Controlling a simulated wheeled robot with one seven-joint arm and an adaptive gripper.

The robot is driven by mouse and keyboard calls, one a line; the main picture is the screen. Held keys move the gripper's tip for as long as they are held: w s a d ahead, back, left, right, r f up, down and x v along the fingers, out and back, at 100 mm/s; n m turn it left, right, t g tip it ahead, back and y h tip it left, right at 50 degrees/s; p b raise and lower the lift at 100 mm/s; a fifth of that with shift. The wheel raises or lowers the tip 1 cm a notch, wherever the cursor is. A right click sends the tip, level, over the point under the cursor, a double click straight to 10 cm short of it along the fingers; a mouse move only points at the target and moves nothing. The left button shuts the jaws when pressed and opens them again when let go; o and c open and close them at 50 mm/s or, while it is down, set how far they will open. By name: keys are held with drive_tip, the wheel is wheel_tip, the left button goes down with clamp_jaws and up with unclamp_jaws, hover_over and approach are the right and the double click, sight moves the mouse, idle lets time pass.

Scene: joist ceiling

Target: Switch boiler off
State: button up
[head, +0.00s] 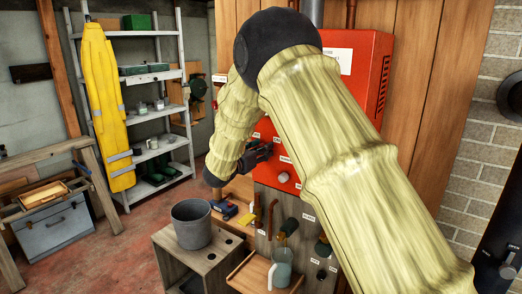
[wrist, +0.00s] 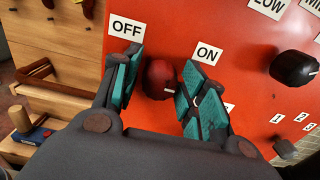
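The boiler is a red box on the wooden wall, partly hidden behind my arm in the head view (head: 375,72). In the wrist view its red front (wrist: 225,22) carries a dark red round knob (wrist: 160,76) between an OFF label (wrist: 127,25) on the left and an ON label (wrist: 207,54) on the right. A white mark on the knob points right, to the ON side. My gripper (wrist: 163,84) is open, with one teal-padded finger on each side of the knob. A gap shows at the left finger; I cannot tell whether the right one touches. In the head view my gripper (head: 258,153) is at the boiler's lower left.
A black knob (wrist: 294,67) sits right of the red one, by a LOW label. Below the boiler are a grey bucket (head: 192,226) on a wooden box and a jug (head: 281,268) on a tray. The floor between is open.

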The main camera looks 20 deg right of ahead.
drive_tip(key=c, duration=0.5)
drive_tip(key=shift+c, duration=0.2)
drive_tip(key=shift+f+b, duration=0.1)
drive_tip(key=shift+b, duration=0.4)
drive_tip(key=shift+f+n+b, duration=0.15)
drive_tip(key=shift+n+b, duration=1.35)
drive_tip(key=shift+b, duration=0.15)
drive_tip(key=n+b, duration=0.3)
drive_tip(key=n, duration=0.1)
drive_tip(key=shift+n, duration=0.3)
drive_tip(key=n+b, duration=0.1)
drive_tip(key=n, duration=0.9)
drive_tip(key=shift+r+p, duration=0.2)
drive_tip(key=shift+p, duration=0.1)
drive_tip(key=shift+n, duration=0.3)
